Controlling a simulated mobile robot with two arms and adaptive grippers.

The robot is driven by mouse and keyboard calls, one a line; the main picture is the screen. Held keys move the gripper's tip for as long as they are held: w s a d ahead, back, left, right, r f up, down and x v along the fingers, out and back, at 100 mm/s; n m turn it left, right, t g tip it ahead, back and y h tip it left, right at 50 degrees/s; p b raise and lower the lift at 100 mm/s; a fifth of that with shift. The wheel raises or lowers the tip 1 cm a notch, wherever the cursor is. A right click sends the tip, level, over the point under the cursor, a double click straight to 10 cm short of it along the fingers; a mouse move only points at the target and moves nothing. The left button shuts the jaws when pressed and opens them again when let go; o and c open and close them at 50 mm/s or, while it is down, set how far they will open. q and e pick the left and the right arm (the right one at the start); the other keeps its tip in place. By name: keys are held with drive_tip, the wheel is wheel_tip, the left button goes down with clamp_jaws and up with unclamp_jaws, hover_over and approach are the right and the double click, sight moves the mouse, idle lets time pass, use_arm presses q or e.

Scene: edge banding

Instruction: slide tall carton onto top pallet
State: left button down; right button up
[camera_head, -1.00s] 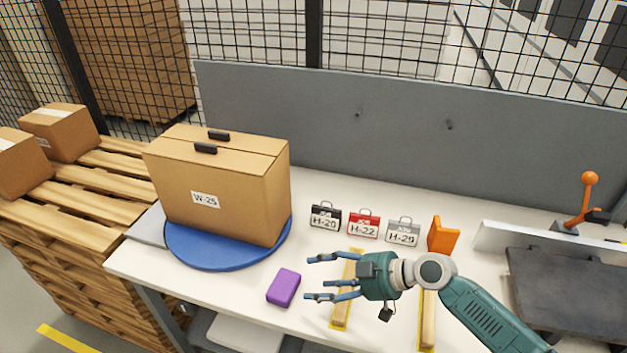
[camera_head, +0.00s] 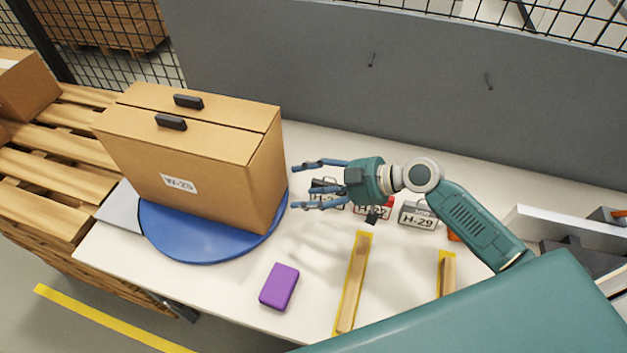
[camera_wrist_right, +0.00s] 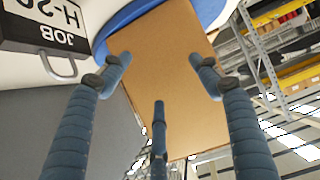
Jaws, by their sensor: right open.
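The tall carton (camera_head: 190,160), brown with a W-25 label and two dark handles on top, stands upright on the blue turntable (camera_head: 190,245). The top pallet (camera_head: 50,165), of wooden slats on a stack, is at the left beyond the table end. My right gripper (camera_head: 297,187) is open and empty, just right of the carton, its fingers pointing at the carton's right face. In the right wrist view the carton face (camera_wrist_right: 165,60) lies ahead, between and beyond the spread fingers (camera_wrist_right: 160,90); contact cannot be told. My left gripper is not in view.
A grey plate (camera_head: 120,208) lies between turntable and pallet. Other cartons (camera_head: 25,85) sit on the pallet's far left. A grey panel (camera_head: 330,80) stands behind.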

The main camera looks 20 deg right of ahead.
sight(276, 194)
drive_tip(key=w+a+f, duration=0.1)
drive_tip(key=w+a+f+b, duration=0.1)
drive_tip(key=f, duration=0.1)
drive_tip(key=w+a+f+b, duration=0.1)
drive_tip(key=shift+a+f, duration=0.3)
drive_tip(key=shift+f, duration=0.05)
drive_tip(key=shift+w+a+f+b, duration=0.1)
drive_tip(key=shift+a+b, duration=0.2)
drive_tip(key=shift+b, duration=0.05)
drive_tip(key=shift+w+a+f, duration=0.1)
drive_tip(key=shift+w+a, duration=0.1)
drive_tip(key=shift+a, duration=0.35)
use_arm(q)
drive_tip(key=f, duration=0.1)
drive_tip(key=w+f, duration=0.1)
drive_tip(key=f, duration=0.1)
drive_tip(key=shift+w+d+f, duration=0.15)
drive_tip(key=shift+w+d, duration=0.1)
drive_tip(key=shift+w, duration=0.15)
